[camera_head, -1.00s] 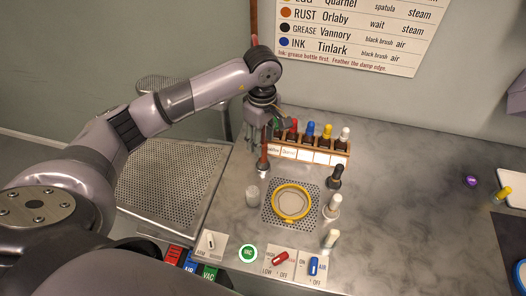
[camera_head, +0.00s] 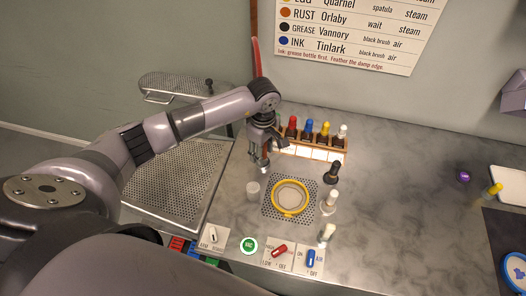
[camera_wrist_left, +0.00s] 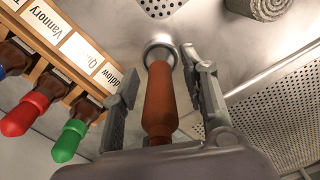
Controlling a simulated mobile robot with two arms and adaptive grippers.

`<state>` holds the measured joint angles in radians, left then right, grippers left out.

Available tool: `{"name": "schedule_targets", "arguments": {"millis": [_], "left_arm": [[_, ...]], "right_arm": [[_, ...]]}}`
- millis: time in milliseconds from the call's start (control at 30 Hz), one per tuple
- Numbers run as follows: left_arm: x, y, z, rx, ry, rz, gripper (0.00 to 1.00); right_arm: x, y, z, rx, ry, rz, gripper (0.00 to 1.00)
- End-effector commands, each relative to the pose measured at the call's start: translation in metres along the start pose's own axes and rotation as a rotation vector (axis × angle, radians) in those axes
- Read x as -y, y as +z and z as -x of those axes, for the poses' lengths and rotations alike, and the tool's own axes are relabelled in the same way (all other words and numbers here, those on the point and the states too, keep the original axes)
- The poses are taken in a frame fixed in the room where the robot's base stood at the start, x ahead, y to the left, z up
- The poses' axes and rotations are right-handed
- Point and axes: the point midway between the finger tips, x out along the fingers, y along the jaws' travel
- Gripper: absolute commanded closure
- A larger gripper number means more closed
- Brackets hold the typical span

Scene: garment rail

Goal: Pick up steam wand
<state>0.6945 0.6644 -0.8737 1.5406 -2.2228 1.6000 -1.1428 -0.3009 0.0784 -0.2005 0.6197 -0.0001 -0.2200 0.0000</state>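The steam wand (camera_wrist_left: 160,95) has a brown-orange grip and stands with its far end in a grey metal collar (camera_wrist_left: 159,42) on the counter. My left gripper (camera_wrist_left: 165,85) is open, with one finger on each side of the grip and narrow gaps showing beside it. In the head view my left gripper (camera_head: 265,150) points down over the wand and hides most of it. A red hose (camera_head: 257,58) rises behind my wrist. My right gripper is not in view.
A wooden rack (camera_head: 313,149) of bottles with coloured caps stands close to the right of the gripper. A yellow ring (camera_head: 290,212) lies on a perforated plate nearer the front. A perforated board (camera_head: 178,180) lies left.

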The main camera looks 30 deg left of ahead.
Motion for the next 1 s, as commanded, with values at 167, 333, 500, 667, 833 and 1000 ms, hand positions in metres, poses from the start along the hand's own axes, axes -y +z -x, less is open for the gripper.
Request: {"name": "schedule_targets", "arguments": {"millis": [167, 333, 500, 667, 833, 1000], "left_arm": [[0.0000, -0.0001, 0.0004, 0.000, 0.000, 0.000, 0.74], [0.0000, -0.0001, 0.0005, 0.000, 0.000, 0.000, 0.85], [0.0000, -0.0001, 0.0006, 0.000, 0.000, 0.000, 0.96], [0.0000, -0.0001, 0.0006, 0.000, 0.000, 0.000, 1.00], [-0.0003, -0.0002, 0.0010, 0.000, 0.001, 0.001, 1.00], [-0.0004, -0.0002, 0.0016, 0.000, 0.001, 0.001, 1.00]], "right_arm": [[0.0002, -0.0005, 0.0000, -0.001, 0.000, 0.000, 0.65], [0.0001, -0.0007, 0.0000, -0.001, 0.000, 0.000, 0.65], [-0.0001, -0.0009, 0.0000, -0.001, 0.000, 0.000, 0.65], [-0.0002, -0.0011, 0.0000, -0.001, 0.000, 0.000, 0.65], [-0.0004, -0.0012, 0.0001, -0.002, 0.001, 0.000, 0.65], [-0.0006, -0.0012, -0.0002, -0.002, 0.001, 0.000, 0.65]]}}
